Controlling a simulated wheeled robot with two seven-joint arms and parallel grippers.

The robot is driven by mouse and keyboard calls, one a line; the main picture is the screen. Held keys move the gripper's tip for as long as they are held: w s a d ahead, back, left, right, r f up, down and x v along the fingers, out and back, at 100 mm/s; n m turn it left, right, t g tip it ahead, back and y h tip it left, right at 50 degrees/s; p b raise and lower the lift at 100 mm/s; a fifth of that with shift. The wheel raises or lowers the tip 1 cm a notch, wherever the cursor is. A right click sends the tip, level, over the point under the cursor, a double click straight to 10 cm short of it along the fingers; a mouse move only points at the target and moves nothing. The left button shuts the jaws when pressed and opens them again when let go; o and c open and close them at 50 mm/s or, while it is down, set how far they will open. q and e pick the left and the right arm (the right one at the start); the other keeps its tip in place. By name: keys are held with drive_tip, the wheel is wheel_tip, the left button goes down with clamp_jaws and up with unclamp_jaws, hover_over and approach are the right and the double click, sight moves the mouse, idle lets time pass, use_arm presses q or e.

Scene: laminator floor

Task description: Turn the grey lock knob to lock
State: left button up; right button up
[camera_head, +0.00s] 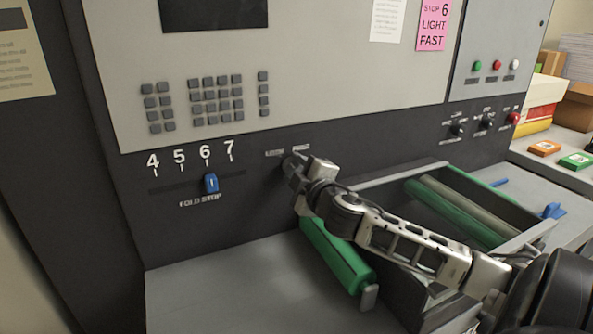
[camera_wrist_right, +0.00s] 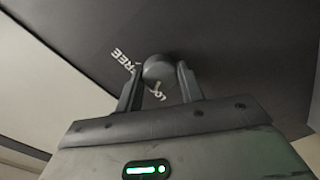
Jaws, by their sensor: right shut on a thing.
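The grey lock knob (camera_wrist_right: 158,70) is on the dark panel in the right wrist view, with the printed words FREE and LOCK partly visible beside it. My right gripper (camera_wrist_right: 158,85) has one finger on each side of the knob and is shut on it. In the head view my right gripper (camera_head: 291,168) reaches the panel just under the small lettering and hides the knob. The knob's exact pointing direction is hard to tell. My left gripper is not in view.
Left of my gripper is the blue fold stop slider (camera_head: 211,183) near 6. Below my arm are a green roller (camera_head: 338,258) and an open tray (camera_head: 520,238) with rollers. Small switches (camera_head: 457,130) are at right. The grey ledge (camera_head: 235,290) at front is clear.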

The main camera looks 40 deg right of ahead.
drive_tip(key=shift+n, duration=1.5)
drive_tip(key=o, duration=1)
drive_tip(key=shift+s+a+f, duration=0.1)
drive_tip(key=shift+s+a, duration=0.05)
drive_tip(key=shift+s, duration=0.3)
drive_tip(key=b+v, duration=0.1)
drive_tip(key=v, duration=1.4)
drive_tip(key=shift+a, duration=0.1)
